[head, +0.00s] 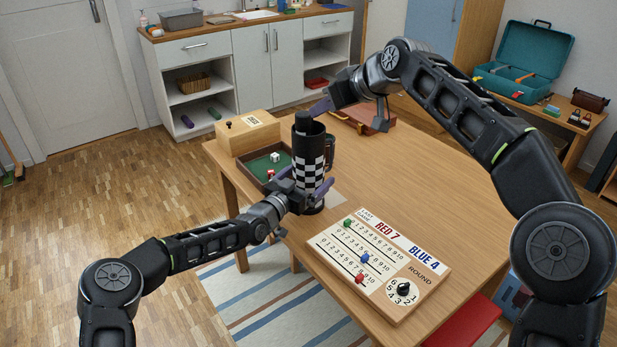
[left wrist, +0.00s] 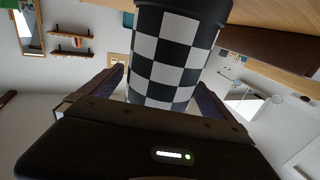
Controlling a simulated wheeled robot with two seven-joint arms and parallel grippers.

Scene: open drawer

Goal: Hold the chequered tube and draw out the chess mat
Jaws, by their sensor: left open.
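The chequered tube (head: 311,160) stands upright on the table, black with a black and white chequered band. A dark rolled end (head: 303,122), probably the chess mat, sticks out of its top; the rest is hidden inside. My left gripper (head: 304,186) is open, with its purple fingers on either side of the tube's lower part. In the left wrist view the tube (left wrist: 172,58) stands between the open fingers, seemingly with small gaps. My right gripper (head: 318,108) is beside the rolled end, above the tube; I cannot tell its jaw state or whether it touches.
A green-lined dice tray (head: 251,181) and a wooden box (head: 247,135) are left of the tube. A dark mug (head: 330,150) stands close behind it. A score board (head: 378,262) lies in front. A brown case (head: 364,122) lies behind. The table's right side is clear.

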